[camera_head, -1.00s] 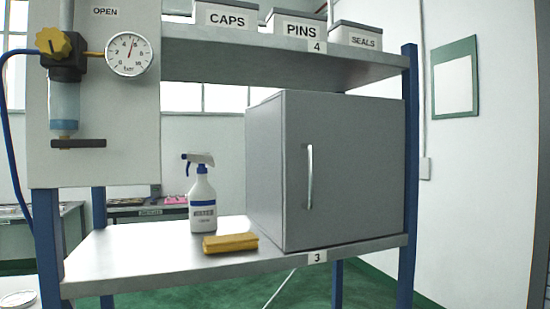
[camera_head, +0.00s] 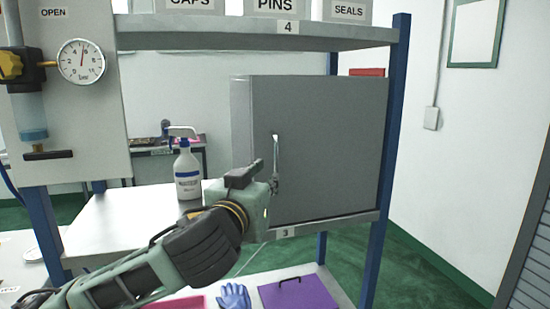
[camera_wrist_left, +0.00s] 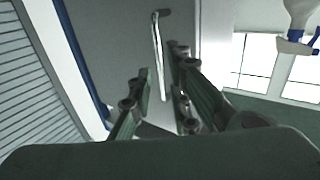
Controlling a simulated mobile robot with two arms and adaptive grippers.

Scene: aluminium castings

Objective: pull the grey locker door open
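The grey locker (camera_head: 330,140) stands on the shelf with its door shut flush. Its upright bar handle (camera_head: 276,155) is near the door's left edge. My left gripper (camera_head: 268,180) is at the lower part of the handle in the head view. In the left wrist view, which is turned upside down, the handle (camera_wrist_left: 157,50) runs between the two spread fingers of the left gripper (camera_wrist_left: 160,72). The fingers stand apart, with a gap to the bar. Exact depth around the bar is hard to tell. My right gripper is in neither view.
A white spray bottle (camera_head: 188,172) stands left of the locker. A gauge panel (camera_head: 75,110) is at the left. A blue post (camera_head: 388,140) rises right of the locker. Below lie a blue glove (camera_head: 234,296) and a purple lidded thing (camera_head: 297,294). The floor at right is clear.

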